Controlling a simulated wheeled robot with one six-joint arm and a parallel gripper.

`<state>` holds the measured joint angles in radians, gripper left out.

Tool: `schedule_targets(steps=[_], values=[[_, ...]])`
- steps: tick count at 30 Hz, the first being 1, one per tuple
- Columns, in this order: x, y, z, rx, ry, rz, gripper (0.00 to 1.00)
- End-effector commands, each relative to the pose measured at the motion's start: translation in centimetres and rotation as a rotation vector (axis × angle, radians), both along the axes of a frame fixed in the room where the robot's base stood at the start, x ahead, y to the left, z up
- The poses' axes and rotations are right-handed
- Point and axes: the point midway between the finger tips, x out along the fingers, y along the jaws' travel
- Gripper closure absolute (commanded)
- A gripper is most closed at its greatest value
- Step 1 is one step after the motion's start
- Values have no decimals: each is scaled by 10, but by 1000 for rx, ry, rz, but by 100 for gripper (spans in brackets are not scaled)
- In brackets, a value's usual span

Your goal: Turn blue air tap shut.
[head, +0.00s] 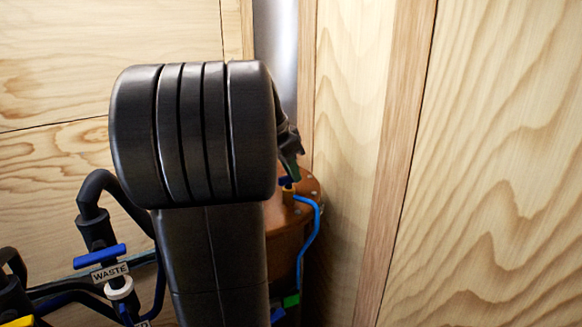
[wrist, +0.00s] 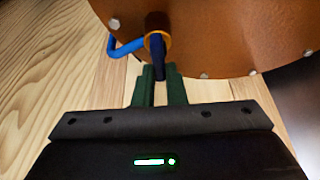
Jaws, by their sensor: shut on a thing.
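The blue air tap (wrist: 158,62) sits on a brass fitting (wrist: 157,41) on the brown-orange tank (wrist: 215,35). In the wrist view its lever points down at my gripper (wrist: 159,74). The two dark green fingers are shut on the lever's end, one on each side. In the head view my arm hides most of my gripper (head: 291,163); a bit of the blue tap (head: 285,181) shows beneath it at the top of the tank (head: 283,240). A blue hose (head: 318,212) runs from the fitting down the tank's side.
Plywood walls (head: 480,170) stand close on the right and behind. At the lower left are dark pipes with a blue-handled valve (head: 100,256) and a WASTE label (head: 109,272). A green piece (head: 291,300) sits low by the hose. My arm fills the middle of the head view.

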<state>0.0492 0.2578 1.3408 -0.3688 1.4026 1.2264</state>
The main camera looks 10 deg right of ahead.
Motion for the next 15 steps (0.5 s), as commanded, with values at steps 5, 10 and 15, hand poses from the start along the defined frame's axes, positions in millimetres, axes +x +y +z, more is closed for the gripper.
schedule_targets(steps=[5,10,15], values=[[-1,-1,2,-2,1,-166,100],[-2,-1,2,-1,0,-325,100],[-3,-1,2,-1,0,-469,100]])
